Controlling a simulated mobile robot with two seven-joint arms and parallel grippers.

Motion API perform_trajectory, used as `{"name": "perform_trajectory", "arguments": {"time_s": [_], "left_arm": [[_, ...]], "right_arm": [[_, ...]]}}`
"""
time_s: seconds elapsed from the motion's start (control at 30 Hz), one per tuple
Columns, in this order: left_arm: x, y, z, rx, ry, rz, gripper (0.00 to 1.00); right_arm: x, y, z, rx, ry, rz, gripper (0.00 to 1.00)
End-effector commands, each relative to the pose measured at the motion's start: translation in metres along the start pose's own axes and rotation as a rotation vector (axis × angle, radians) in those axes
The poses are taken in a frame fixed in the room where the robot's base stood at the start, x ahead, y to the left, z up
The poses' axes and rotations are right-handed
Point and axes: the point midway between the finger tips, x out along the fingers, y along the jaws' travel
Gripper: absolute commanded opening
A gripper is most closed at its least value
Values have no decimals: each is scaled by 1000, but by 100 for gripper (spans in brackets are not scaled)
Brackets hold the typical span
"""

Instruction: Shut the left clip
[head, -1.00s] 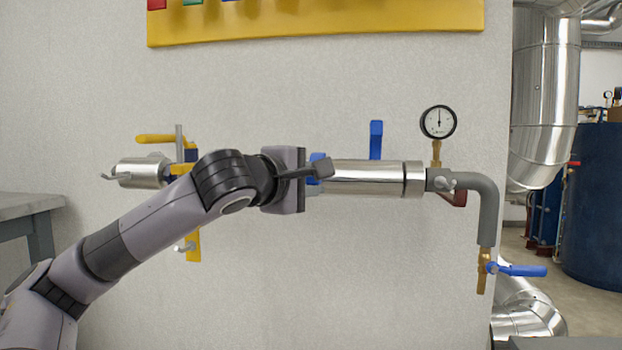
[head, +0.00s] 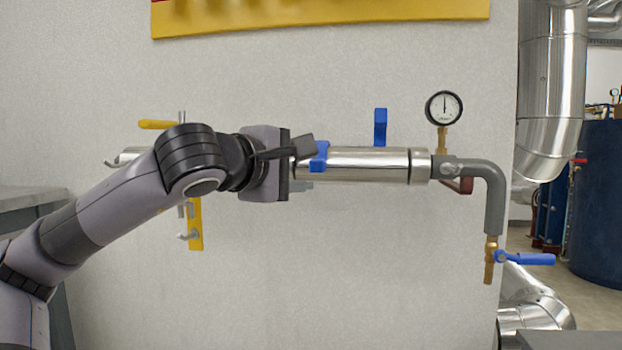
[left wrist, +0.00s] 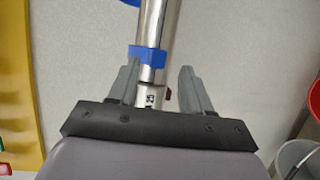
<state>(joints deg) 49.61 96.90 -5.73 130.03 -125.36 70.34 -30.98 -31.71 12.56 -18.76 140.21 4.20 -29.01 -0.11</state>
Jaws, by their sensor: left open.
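The left clip (head: 319,157) is a blue band lying across the front of the shiny metal cylinder (head: 365,163), near its left end. Its lower end appears close to the tube. In the left wrist view the clip (left wrist: 148,54) crosses the cylinder just beyond my fingertips. My left gripper (head: 304,166) is open and empty, just left of the clip, with the cylinder's end between its fingers. It also shows in the left wrist view (left wrist: 160,75). A second blue clip (head: 380,127) stands upright above the cylinder, to the right. My right gripper is out of view.
A pressure gauge (head: 444,107) and a grey elbow pipe (head: 493,205) with a blue-handled valve (head: 527,259) are at the right. A yellow-handled fitting (head: 160,125) is partly hidden behind my arm. Free wall lies below the cylinder.

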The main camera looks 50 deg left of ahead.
Motion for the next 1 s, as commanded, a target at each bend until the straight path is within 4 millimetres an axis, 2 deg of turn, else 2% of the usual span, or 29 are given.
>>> {"name": "perform_trajectory", "arguments": {"time_s": [0.1, 0.3, 0.87, 0.97, 1.0], "left_arm": [[-14, 0, 0, 1, 0, 4, 49], [-23, 1, 0, -1, -1, 3, 49], [-22, 0, 1, -1, -5, 0, 49], [-16, -11, 12, -18, -50, -37, 49], [-12, -21, 22, -34, -91, -68, 49]], "right_arm": [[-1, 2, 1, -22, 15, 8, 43], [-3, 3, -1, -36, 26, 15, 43], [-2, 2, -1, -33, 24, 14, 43], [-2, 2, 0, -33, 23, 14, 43], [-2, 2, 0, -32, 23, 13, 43]]}}
